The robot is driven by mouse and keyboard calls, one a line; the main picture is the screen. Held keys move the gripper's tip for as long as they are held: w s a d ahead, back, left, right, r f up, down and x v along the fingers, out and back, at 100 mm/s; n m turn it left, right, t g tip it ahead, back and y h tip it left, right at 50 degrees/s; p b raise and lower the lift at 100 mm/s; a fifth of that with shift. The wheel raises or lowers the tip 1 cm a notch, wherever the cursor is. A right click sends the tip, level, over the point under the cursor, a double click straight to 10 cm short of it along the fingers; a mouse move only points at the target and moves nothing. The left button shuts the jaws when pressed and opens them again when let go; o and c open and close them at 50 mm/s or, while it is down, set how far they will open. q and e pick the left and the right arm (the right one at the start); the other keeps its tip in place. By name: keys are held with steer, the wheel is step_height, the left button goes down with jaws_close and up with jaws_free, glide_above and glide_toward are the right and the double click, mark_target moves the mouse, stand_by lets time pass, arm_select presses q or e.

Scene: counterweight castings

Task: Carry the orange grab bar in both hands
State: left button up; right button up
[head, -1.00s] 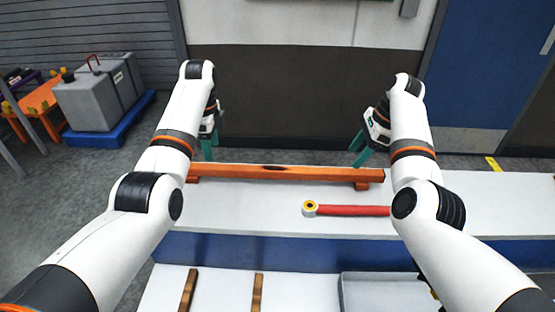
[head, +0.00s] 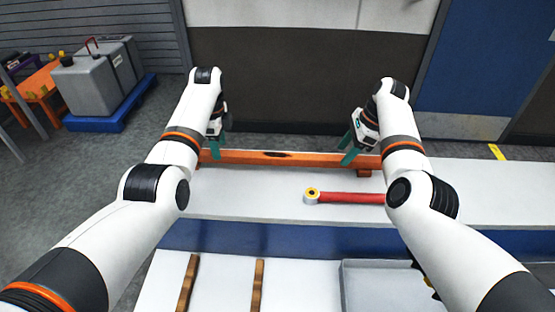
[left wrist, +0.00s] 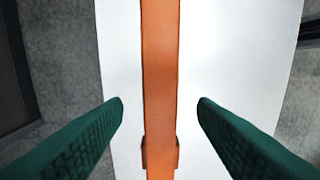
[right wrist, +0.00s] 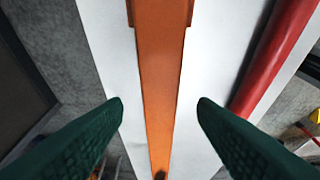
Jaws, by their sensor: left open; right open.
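The orange grab bar (head: 290,159) lies lengthwise along the far part of the white bench, raised on small feet. My left gripper (head: 216,149) is open at the bar's left part. In the left wrist view the bar (left wrist: 161,75) runs between the open green fingers (left wrist: 160,102), with a gap on each side. My right gripper (head: 351,156) is open at the bar's right part. In the right wrist view the bar (right wrist: 158,85) passes between the spread fingers (right wrist: 160,102), touching neither. The bar's far right end is hidden behind my right arm in the head view.
A red tube with a pale ringed end (head: 345,197) lies on the white bench (head: 250,205) in front of the bar. Nearer are two wooden strips (head: 257,285) and a grey tray (head: 385,285). Grey containers (head: 95,80) stand on a blue base at the left.

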mark_target(340, 157)
arm_select(q)
steer(key=shift+f, duration=2.7)
arm_select(e)
steer(key=shift+x, duration=2.65)
arm_select(q)
steer(key=shift+c, duration=0.4)
arm_select(e)
steer(key=shift+c, duration=0.4)
arm_select(q)
jaws_close()
arm_select(e)
jaws_close()
arm_select(q)
steer(key=shift+r, duration=0.1)
arm_select(e)
steer(key=shift+r, duration=0.1)
